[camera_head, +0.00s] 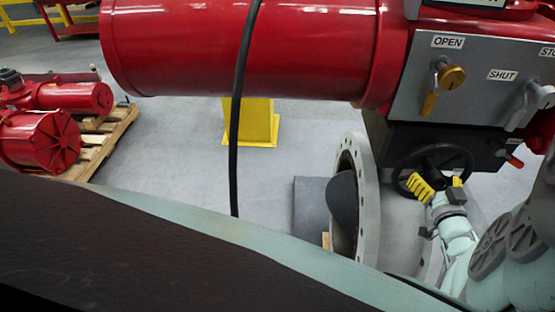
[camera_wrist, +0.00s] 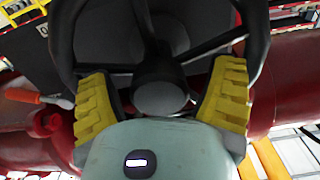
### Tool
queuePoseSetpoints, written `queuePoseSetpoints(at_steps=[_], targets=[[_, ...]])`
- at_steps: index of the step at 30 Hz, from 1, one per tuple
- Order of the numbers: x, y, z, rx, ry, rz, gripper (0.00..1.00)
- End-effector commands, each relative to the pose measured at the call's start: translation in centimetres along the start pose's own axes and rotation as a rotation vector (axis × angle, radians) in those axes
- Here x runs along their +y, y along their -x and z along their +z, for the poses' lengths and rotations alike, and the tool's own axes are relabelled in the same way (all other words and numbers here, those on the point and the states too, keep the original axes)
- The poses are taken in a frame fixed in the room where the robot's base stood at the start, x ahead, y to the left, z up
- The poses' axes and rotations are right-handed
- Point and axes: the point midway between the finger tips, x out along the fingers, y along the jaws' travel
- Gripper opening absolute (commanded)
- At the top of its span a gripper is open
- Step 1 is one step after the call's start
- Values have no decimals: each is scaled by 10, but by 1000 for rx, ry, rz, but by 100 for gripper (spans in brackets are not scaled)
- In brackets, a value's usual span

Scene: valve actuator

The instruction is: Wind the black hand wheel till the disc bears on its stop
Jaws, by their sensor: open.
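The black hand wheel (camera_head: 440,158) is under the grey control panel in the head view. In the wrist view the hand wheel (camera_wrist: 258,45) fills the upper middle, with its hub and spokes facing me. My gripper (camera_head: 438,188) is at the lower part of the wheel. In the wrist view its two yellow-padded fingers (camera_wrist: 160,105) stand apart on either side of the hub. I cannot tell whether they touch the wheel. The dark disc (camera_head: 344,204) shows inside the grey flanged valve body (camera_head: 371,200), turned at an angle to the opening. Its stop is not visible.
The red actuator cylinder (camera_head: 240,45) spans the top. The panel (camera_head: 470,82) carries OPEN and SHUT knobs above the wheel. A red-tipped lever (camera_head: 513,160) is right of the wheel. A black cable hangs mid-view. Red actuators lie on a pallet (camera_head: 105,145) at left.

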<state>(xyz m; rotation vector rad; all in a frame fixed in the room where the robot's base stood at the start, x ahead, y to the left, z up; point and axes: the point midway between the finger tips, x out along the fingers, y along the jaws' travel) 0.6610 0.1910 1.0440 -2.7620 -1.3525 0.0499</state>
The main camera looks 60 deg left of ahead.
Motion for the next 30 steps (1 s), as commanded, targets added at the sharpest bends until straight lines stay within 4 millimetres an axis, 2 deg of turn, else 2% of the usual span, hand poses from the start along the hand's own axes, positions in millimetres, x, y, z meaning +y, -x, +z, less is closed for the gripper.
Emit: queuePoseSetpoints(at_steps=[5,15,30], targets=[[1,-10,-2,3,3,0,83],[1,-11,-1,1,1,2,84],[1,-11,-1,1,1,2,32]])
